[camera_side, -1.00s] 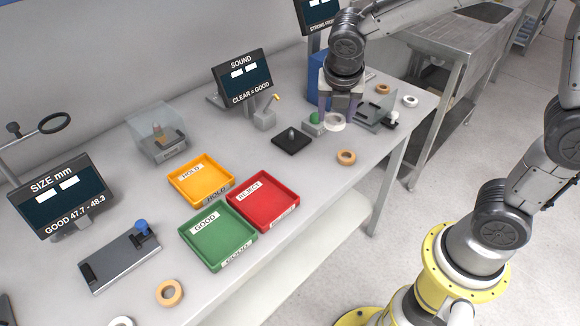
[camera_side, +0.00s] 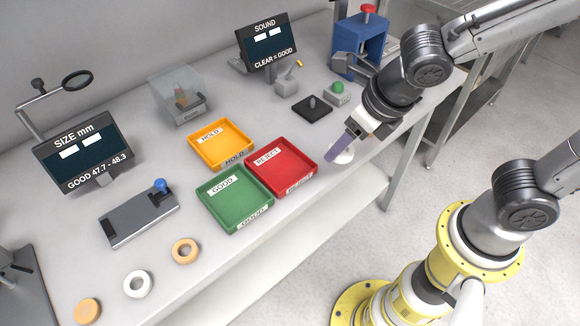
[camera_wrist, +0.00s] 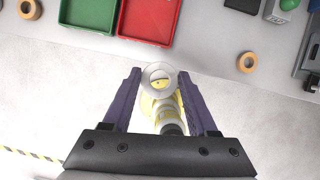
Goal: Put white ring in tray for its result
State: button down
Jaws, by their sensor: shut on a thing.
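A white ring (camera_side: 346,156) is held between the purple fingers of my gripper (camera_side: 342,150), near the front edge of the table and just right of the red REJECT tray (camera_side: 292,173). The fingers hide part of it. In the wrist view the white ring (camera_wrist: 160,71) sits between the two fingertips, with my yellow base visible through its hole. The green GOOD tray (camera_side: 242,207) is left of the red one, and the yellow HOLD tray (camera_side: 230,148) is behind them. All three trays look empty.
The SIZE display (camera_side: 85,150) and SOUND display (camera_side: 268,46) show white blocks and no readable result. A gauge plate (camera_side: 138,215), two tan rings (camera_side: 185,251) (camera_side: 88,311) and another white ring (camera_side: 138,284) lie at left. A black pad (camera_side: 312,107) is behind my gripper.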

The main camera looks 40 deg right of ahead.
send_near(285, 173)
jog(key=shift+w+d+f, duration=0.1)
jog(key=shift+w+f, duration=0.6)
jog(key=shift+w, duration=0.1)
jog(key=x, duration=0.3)
jog(key=shift+s+f, duration=0.2)
jog(key=shift+f, duration=0.45)
jog(key=shift+f, duration=0.1)
jog(key=shift+c, duration=0.9)
grip_release()
jog(key=shift+f, duration=0.1)
